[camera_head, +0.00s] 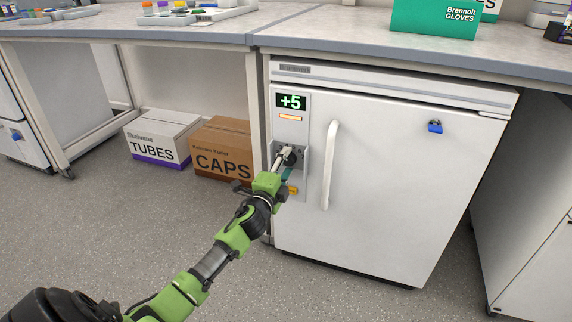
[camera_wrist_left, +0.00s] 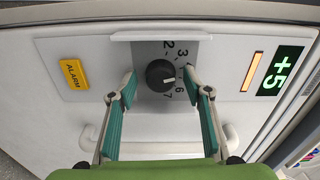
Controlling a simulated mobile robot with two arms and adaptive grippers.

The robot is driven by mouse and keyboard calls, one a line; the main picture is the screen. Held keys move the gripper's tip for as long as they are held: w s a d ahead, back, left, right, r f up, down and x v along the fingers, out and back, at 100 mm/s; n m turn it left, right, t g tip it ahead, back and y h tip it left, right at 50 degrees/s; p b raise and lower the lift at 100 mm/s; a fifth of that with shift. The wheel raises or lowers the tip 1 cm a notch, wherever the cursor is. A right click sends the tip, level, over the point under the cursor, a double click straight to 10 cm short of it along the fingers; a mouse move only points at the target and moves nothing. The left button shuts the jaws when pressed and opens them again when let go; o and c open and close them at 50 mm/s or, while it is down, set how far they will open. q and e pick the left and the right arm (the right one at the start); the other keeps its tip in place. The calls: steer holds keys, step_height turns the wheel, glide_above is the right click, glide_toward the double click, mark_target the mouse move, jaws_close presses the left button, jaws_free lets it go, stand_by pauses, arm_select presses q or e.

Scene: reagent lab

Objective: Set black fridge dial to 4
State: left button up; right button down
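The black fridge dial (camera_wrist_left: 158,75) sits on the white control panel of the fridge (camera_head: 400,180). Its white mark points right in the left wrist view, slightly downward. The numbers 2, 3, 6 and 7 show around it; those between 3 and 6 are hard to read beside a fingertip. The fridge display (camera_head: 291,102) reads +5. My left gripper (camera_wrist_left: 159,80) is open, with one finger on each side of the dial; small gaps seem to show, but contact is unclear. In the head view my left gripper (camera_head: 286,160) partly covers the dial. My right gripper is not in view.
A yellow ALARM button (camera_wrist_left: 74,74) is on the same panel, beside the dial. An orange light bar (camera_head: 290,117) lies under the display. The fridge handle (camera_head: 330,165) stands out right of the panel. A CAPS box (camera_head: 223,155) and a TUBES box (camera_head: 158,145) are under the bench.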

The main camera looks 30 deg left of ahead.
arm_select(q)
steer(key=v, duration=1.2)
stand_by(0.4)
